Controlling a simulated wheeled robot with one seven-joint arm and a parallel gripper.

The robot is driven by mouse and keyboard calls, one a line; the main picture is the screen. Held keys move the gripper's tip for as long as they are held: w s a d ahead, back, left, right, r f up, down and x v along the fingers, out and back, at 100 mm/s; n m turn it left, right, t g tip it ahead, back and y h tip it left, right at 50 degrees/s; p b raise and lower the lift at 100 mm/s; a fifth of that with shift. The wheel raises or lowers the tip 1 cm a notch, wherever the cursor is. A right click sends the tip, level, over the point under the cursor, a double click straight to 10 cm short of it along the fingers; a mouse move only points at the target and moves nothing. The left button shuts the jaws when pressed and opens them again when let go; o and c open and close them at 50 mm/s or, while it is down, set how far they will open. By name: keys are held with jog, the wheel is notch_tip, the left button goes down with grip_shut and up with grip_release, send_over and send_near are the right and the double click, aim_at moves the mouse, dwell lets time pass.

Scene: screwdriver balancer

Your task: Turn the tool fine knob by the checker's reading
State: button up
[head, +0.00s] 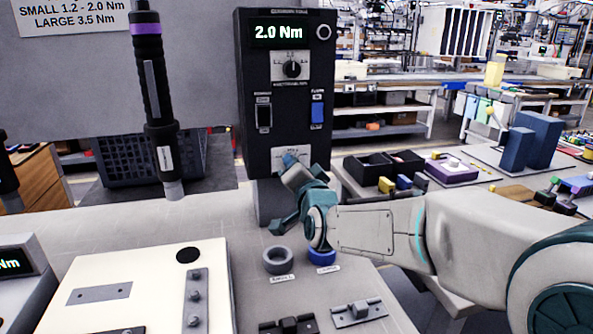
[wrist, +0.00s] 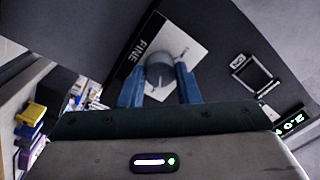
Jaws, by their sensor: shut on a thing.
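The dark controller box (head: 285,95) stands upright in the head view, its display (head: 279,32) reading 2.0 Nm. The grey fine knob (wrist: 160,72) is on a light plate marked FINE (wrist: 148,50) in the wrist view, with a pointer line on its face. My gripper (head: 291,165) is at the box's lower front; its blue fingers are shut on the knob's two sides (wrist: 160,88). In the head view my gripper hides the knob. A device at the left edge (head: 12,262) shows only "Nm"; its number is cut off.
A screwdriver with a purple band (head: 153,90) hangs upright left of the box. A sign (head: 75,15) reads small 1.2 - 2.0 Nm, large 3.5 Nm. Grey (head: 278,261) and blue (head: 322,256) rings sit on the bench below my wrist. A white panel (head: 140,275) is front left.

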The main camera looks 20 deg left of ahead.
jog(key=o, duration=1)
jog(key=shift+c, duration=0.2)
jog(key=v, duration=1.3)
jog(key=shift+s+d+p, duration=0.25)
jog(key=shift+s+p, duration=0.05)
jog(key=shift+p, duration=0.15)
jog(key=shift+f, duration=0.1)
